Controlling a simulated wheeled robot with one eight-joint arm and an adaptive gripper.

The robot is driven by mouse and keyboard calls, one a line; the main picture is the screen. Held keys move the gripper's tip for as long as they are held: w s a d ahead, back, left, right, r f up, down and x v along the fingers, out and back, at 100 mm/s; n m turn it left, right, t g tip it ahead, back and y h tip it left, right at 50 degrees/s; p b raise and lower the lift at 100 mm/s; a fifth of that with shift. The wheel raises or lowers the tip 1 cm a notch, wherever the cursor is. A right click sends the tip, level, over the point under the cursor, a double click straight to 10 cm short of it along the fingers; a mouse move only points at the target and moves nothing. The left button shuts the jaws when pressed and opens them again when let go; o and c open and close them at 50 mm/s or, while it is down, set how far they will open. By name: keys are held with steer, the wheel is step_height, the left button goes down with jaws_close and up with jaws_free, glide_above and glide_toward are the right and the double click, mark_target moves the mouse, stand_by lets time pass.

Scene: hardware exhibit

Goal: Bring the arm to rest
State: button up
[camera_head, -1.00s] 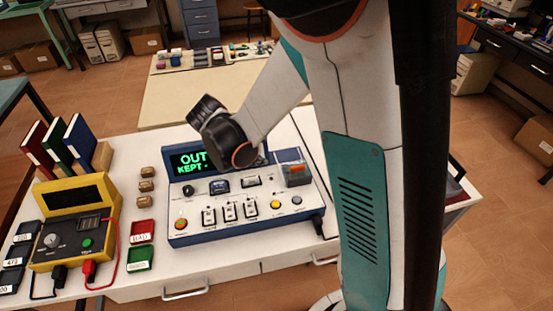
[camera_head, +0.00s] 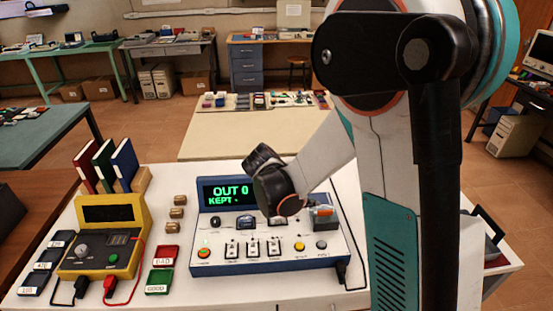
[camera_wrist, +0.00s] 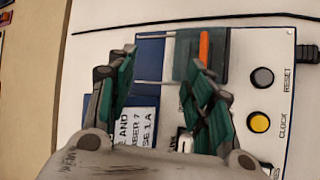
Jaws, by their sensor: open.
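My gripper (camera_wrist: 158,85) shows in the wrist view with its two green-padded fingers apart and nothing between them. It hangs over the blue-and-white logic console (camera_head: 275,257), near a socket part with an orange bar (camera_wrist: 204,46). In the head view my arm reaches in from the right, and its dark wrist hides part of the console. The fingers cannot be made out there. The console's display (camera_head: 228,192) reads "OUT 0" and "KEPT" in green. Its front has several switches and round buttons, among them a yellow button (camera_wrist: 258,122) and a grey button (camera_wrist: 262,78).
A yellow meter (camera_head: 105,235) with red and black leads stands left of the console. Red and green trays (camera_head: 158,282), small wooden blocks (camera_head: 177,213) and upright books (camera_head: 104,163) are nearby. A low beige table (camera_head: 250,135) lies behind.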

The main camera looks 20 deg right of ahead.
steer(key=s+a+r+m+t+y, duration=0.1)
steer(key=s+a+r+m+y, duration=0.1)
steer(key=s+a+r+m, duration=0.2)
steer(key=s+a+r+m+t+y, duration=0.2)
steer(key=s+a+r+m+y, duration=0.1)
steer(key=s, duration=0.6)
steer(key=s+a+r+m+t+y, duration=0.1)
steer(key=s+a+r+m+y, duration=0.2)
steer(key=s+a+r+m, duration=0.2)
steer(key=shift+s+r+t, duration=0.4)
steer(key=shift+s+r, duration=0.35)
steer(key=shift+s, duration=0.3)
